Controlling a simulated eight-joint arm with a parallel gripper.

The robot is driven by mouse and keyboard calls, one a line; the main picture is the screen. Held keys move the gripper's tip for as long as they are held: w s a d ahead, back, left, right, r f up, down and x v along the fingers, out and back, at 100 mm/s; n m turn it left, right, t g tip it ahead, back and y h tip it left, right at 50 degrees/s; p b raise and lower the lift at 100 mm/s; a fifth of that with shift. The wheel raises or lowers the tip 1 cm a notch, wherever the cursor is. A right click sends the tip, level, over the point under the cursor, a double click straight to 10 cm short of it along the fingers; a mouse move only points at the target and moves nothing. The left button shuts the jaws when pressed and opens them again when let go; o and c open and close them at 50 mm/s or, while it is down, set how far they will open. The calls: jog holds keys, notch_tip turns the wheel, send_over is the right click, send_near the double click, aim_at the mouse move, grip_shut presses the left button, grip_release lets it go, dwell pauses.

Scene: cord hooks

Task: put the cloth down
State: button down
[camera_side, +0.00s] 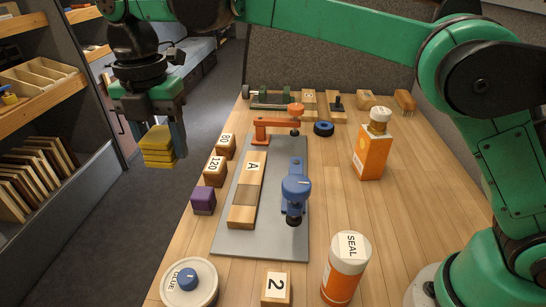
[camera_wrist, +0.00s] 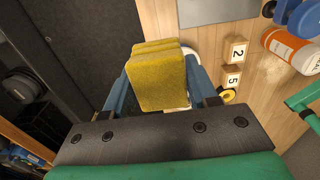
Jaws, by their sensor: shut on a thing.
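The cloth (camera_side: 158,146) is a yellow, folded, layered pad. My gripper (camera_side: 157,152) is shut on it, with one finger on each side. In the side view it hangs in the air left of the wooden table (camera_side: 180,262), near the table's left edge. In the wrist view the cloth (camera_wrist: 160,80) sits between the two blue fingers, and the table edge passes behind it. The cloth hides part of a round white tin there.
A grey mat (camera_side: 232,238) carries a wood piece marked A (camera_side: 246,190), an orange clamp (camera_side: 275,126) and a blue clamp (camera_side: 295,187). Along its left stand blocks 80 (camera_side: 225,143) and 120 (camera_side: 214,168) and a purple block (camera_side: 203,201). The glue tin (camera_side: 188,285) is in front.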

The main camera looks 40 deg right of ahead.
jog(key=shift+r, duration=0.4)
jog(key=s+d+r+m, duration=0.1)
jog(key=d+r+m, duration=0.15)
jog(key=d, duration=0.55)
jog(key=m, duration=0.7)
send_over(350, 224)
notch_tip(350, 224, down, 2)
jog(key=shift+n, duration=0.25)
notch_tip(350, 224, down, 20)
jog(key=shift+c, duration=1.3)
grip_release()
